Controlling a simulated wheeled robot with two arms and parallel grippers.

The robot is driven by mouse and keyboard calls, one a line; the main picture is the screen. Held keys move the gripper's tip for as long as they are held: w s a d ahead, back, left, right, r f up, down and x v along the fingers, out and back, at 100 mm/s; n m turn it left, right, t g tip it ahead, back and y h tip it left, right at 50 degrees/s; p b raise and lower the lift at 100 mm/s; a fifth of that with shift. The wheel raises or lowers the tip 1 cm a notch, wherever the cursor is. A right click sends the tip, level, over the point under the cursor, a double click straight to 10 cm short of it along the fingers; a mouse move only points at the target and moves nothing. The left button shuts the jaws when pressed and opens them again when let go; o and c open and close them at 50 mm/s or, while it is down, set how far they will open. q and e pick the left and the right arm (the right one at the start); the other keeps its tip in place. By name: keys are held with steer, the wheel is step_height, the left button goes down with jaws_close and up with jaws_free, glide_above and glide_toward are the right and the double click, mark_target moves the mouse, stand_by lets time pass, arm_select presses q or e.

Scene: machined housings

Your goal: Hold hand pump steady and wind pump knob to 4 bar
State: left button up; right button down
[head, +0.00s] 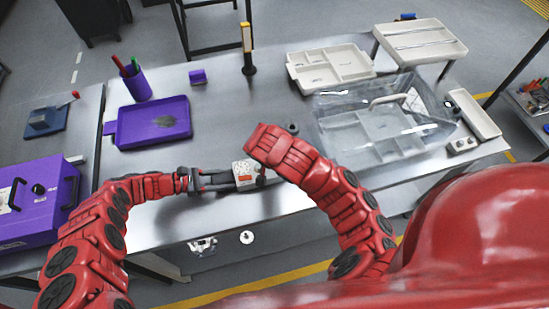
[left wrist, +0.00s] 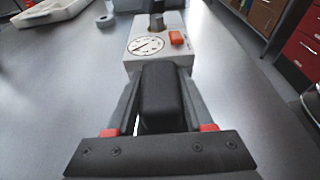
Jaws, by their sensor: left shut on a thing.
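The hand pump is a pale grey block (head: 244,168) on the steel table, at the middle of the head view. In the left wrist view the pump (left wrist: 175,60) shows a round white dial, an orange-red button and a grey knob (left wrist: 157,24) at its far end. The dial's reading is too small to tell. My left gripper (head: 226,181) is shut on the pump's dark grip, which lies between its fingers in the left wrist view (left wrist: 165,95). My right arm reaches over the pump's far side. Its gripper is mostly hidden behind its own wrist in the head view.
A purple tray (head: 125,140), a purple cup (head: 137,86) of pens and a yellow-topped post (head: 247,50) stand behind to the left. A clear bin (head: 345,110) and a white divided tray (head: 295,72) stand to the right. The table around the pump is mostly clear.

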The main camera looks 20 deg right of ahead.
stand_by(0.3)
steer(key=shift+f, duration=0.1)
steer(key=c, duration=0.5)
jaws_free()
